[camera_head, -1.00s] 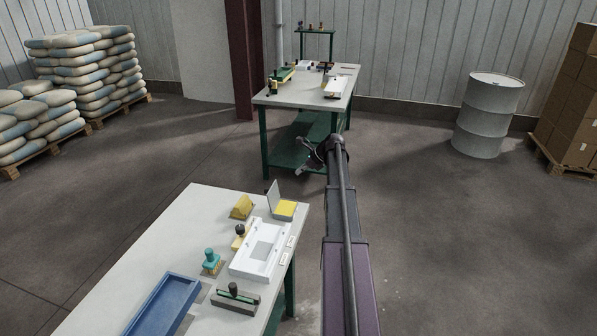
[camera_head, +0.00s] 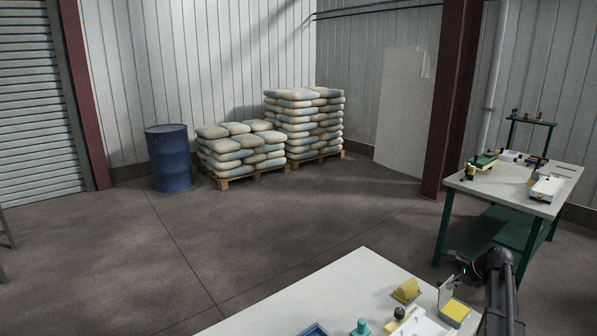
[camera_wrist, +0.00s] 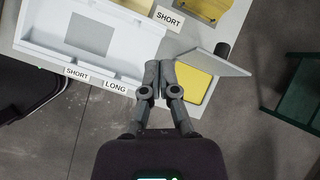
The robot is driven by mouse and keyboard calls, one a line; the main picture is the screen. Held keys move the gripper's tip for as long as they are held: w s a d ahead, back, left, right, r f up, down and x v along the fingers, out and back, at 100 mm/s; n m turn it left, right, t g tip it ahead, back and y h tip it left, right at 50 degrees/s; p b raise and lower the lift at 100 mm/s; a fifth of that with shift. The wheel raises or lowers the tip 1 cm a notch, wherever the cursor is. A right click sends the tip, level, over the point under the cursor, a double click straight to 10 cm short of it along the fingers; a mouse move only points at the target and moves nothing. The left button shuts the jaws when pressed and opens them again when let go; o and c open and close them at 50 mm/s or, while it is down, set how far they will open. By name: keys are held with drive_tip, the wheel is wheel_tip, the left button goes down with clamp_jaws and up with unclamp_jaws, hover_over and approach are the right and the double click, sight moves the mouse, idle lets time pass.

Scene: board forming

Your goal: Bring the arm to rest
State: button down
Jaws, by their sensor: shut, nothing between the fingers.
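My gripper (camera_head: 462,268) shows at the lower right of the head view, at the end of my arm, by the right side of the near table (camera_head: 290,298). In the wrist view my gripper (camera_wrist: 158,80) is shut and empty, its fingertips together. Beyond the fingers are a white tray (camera_wrist: 50,45) and a yellow pad with a grey raised lid (camera_wrist: 192,82). Whether the fingers are above or beside the table edge is hard to tell.
Labels reading SHORT (camera_wrist: 170,17) and LONG (camera_wrist: 116,87) sit by the tray. A yellow block (camera_head: 407,290) and a teal-handled tool (camera_head: 361,328) stand on the near table. A second table (camera_head: 520,185) is at the right. Open floor (camera_head: 150,260) lies left.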

drive_tip(key=s+a+f+n+g+h, duration=0.1)
drive_tip(key=s+a+n, duration=0.6)
drive_tip(key=a, duration=0.4)
drive_tip(key=s+a+f+n+g+h, duration=0.2)
drive_tip(key=s+a+n, duration=0.6)
drive_tip(key=a, duration=0.4)
drive_tip(key=s+a+f+n+g+h, duration=0.1)
drive_tip(key=s+a+n+g+h, duration=0.1)
drive_tip(key=s+a+n, duration=0.5)
drive_tip(key=a+n+b, duration=0.1)
drive_tip(key=a, duration=0.4)
drive_tip(key=shift+s+f, duration=0.15)
drive_tip(key=shift+s, duration=0.15)
drive_tip(key=shift+d, duration=0.1)
